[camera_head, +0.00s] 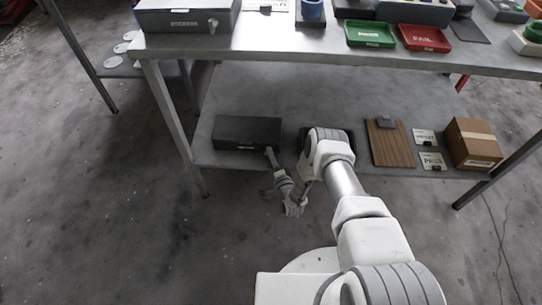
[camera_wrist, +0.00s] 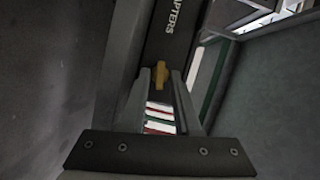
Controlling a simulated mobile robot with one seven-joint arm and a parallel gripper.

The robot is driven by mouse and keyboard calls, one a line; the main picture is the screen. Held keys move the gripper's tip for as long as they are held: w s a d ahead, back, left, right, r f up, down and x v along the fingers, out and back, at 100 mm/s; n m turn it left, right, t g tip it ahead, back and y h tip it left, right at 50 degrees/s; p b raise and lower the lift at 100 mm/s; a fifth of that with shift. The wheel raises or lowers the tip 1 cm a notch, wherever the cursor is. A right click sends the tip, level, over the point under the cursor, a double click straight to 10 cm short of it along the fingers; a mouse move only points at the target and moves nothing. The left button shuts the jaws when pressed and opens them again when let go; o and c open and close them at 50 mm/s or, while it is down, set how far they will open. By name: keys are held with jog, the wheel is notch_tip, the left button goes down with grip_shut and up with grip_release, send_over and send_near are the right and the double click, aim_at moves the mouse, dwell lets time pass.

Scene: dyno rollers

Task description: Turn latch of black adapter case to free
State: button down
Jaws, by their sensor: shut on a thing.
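The black adapter case (camera_head: 247,132) sits on the lower shelf of the bench, toward its left end. In the wrist view its dark front (camera_wrist: 173,38) carries light lettering, of which "APTERS" is readable. A small brass-coloured latch (camera_wrist: 160,72) shows at the case's edge, between my fingertips. My gripper (camera_wrist: 161,80) is shut on the latch, one finger on each side. In the head view my gripper (camera_head: 270,154) reaches the front right of the case from below; the latch is too small to make out there.
The lower shelf (camera_head: 380,183) also holds a clipboard (camera_head: 390,143), pale cards and a cardboard box (camera_head: 473,143) to the right. The tabletop above (camera_head: 290,42) overhangs this space and bears a grey case, a green tray (camera_head: 369,34) and a red tray (camera_head: 424,38). Floor in front is clear.

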jog(key=shift+f+m+t+y, duration=0.1)
jog(key=shift+m+t+y, duration=0.2)
jog(key=shift+m, duration=0.6)
jog(key=c, duration=0.9)
grip_release()
jog(key=shift+c, duration=0.2)
jog(key=shift+s, duration=0.2)
